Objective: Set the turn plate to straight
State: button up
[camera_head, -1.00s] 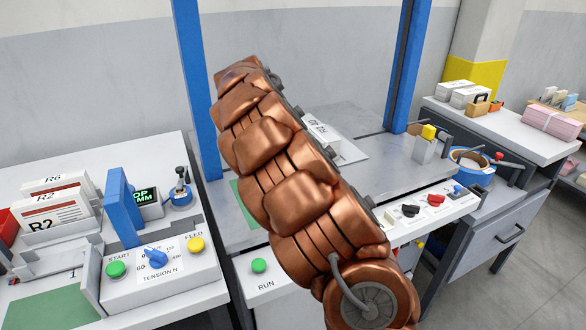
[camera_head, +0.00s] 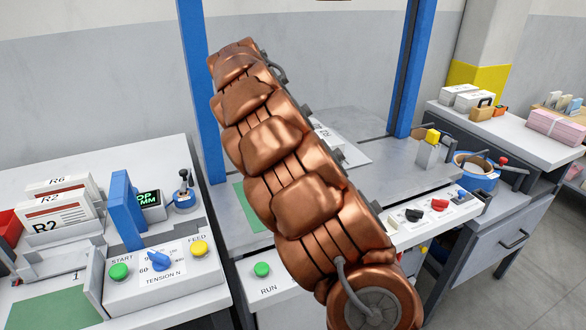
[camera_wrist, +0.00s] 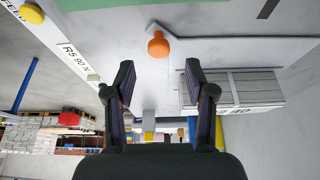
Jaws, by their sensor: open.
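An orange knob (camera_wrist: 158,45) stands on a pale grey surface in the wrist view, between and beyond my fingertips. I cannot tell for certain whether it belongs to the turn plate. My gripper (camera_wrist: 160,68) is open, with nothing between its two dark fingers. A bundle of papers (camera_wrist: 240,88) lies right of the fingers. In the head view my copper arm covers the middle of the machine and hides the gripper. A pale plate (camera_head: 350,152) partly shows behind the arm on the grey machine table (camera_head: 408,165), its edges set at an angle to the table.
Blue posts (camera_head: 198,90) flank the machine table. The left console carries a green START button (camera_head: 118,271), a blue tension knob (camera_head: 161,261) and a yellow FEED button (camera_head: 199,248). A RUN button (camera_head: 262,269) and black and red switches (camera_head: 439,204) are on the machine front.

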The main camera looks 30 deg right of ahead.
jog(key=v, duration=0.6)
jog(key=shift+r, duration=0.4)
jog(key=shift+a, duration=0.15)
